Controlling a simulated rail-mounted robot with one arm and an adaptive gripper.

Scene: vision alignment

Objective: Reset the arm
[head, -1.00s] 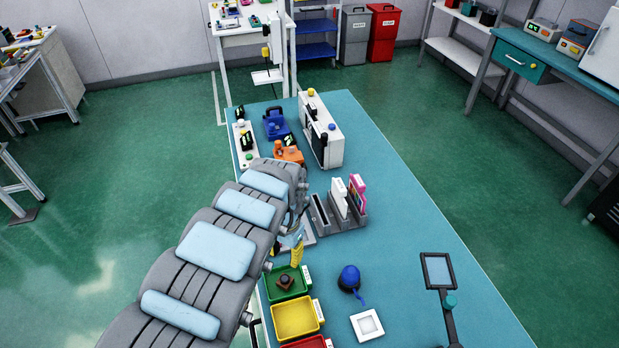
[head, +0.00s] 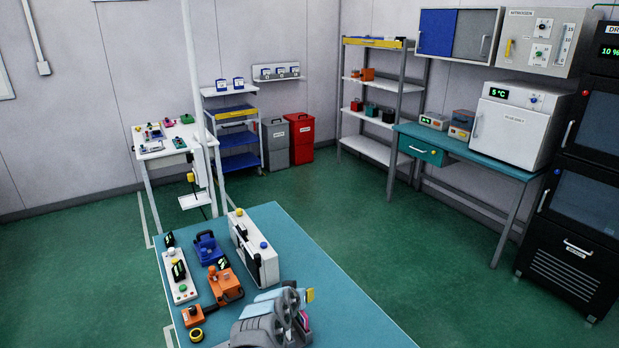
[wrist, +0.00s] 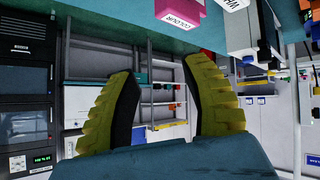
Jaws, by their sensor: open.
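My gripper (wrist: 161,68) shows in the wrist view with its two yellow ribbed fingers spread wide and nothing between them. In the head view my grey arm with light blue pads is at the bottom, over the teal table (head: 300,262). Only a small yellow part of my gripper (head: 310,295) shows there; the arm hides the rest. In the wrist view the picture is upside down, and a pink piece labelled COLOUR (wrist: 182,14) and a white labelled piece lie beyond the fingertips, apart from them.
A white upright box (head: 254,250), a blue device (head: 207,249), an orange device (head: 225,285) and a white button strip (head: 180,277) stand on the table to the left of my arm. A yellow tape roll (head: 196,335) lies nearby.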

